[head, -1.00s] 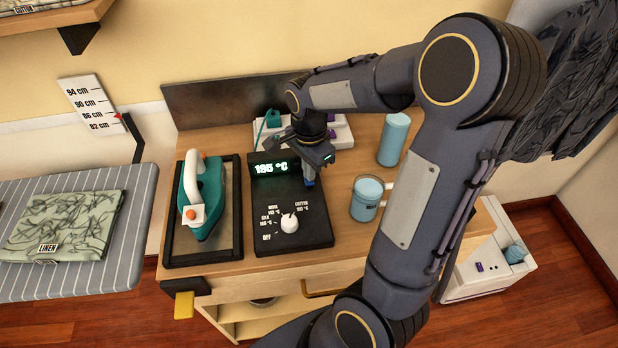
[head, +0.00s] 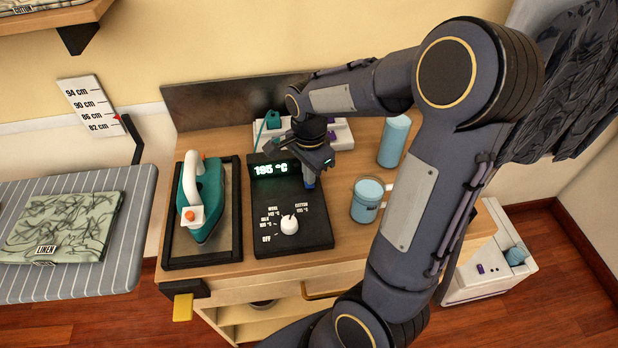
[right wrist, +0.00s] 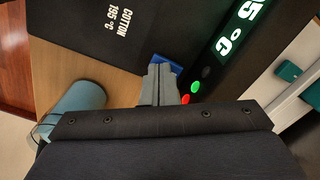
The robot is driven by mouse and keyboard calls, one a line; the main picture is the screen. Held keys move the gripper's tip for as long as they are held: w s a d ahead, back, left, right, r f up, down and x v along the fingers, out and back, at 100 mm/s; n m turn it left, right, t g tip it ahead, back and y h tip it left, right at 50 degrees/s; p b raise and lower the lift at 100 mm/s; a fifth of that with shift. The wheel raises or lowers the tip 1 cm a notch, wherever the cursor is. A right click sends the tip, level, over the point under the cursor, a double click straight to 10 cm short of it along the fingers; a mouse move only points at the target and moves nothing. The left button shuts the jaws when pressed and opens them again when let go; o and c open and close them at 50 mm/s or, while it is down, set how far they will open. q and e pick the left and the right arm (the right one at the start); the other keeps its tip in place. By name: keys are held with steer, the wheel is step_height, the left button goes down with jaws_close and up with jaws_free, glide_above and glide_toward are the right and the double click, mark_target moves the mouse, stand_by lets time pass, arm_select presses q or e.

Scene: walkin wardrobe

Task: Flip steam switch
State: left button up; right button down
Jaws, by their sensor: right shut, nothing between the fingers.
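The black control box (head: 318,237) lies on the wooden counter. Its display (head: 270,168) reads 195 °C, and its white dial (head: 289,224) sits near the front. A small blue part (right wrist: 168,63), which looks like the switch, is at the box's right side, mostly hidden behind my fingers. My right gripper (head: 309,180) points down at it with its fingers together and nothing between them. In the right wrist view the fingertips (right wrist: 160,72) are right at the blue part; I cannot tell whether they touch it. My left gripper is not in view.
A teal iron (head: 204,200) rests on a black-framed pad left of the box. A blue mug (head: 367,200) and a blue cylinder (head: 393,142) stand to the right. A white power strip (head: 343,136) lies behind. Red (right wrist: 185,98) and green lights show beside the display.

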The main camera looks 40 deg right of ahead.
step_height(320, 180, up, 7)
steer(key=p, duration=0.5)
steer(key=shift+f, duration=0.15)
stand_by(0.4)
steer(key=s+a+r+n+t+y, duration=0.2)
steer(key=s+a+r+n, duration=0.1)
steer(key=s+a+n, duration=0.2)
steer(key=s+a+r+n+t+y, duration=0.1)
steer(key=s+a+r+n+t, duration=0.2)
steer(key=s+a+n, duration=0.3)
steer(key=s+r+n, duration=0.1)
steer(key=s+n, duration=0.2)
steer(key=n, duration=0.2)
steer(key=shift+s+a+t+y, duration=0.3)
steer(key=shift+s+y, duration=0.1)
steer(key=shift+r, duration=0.1)
stand_by(0.6)
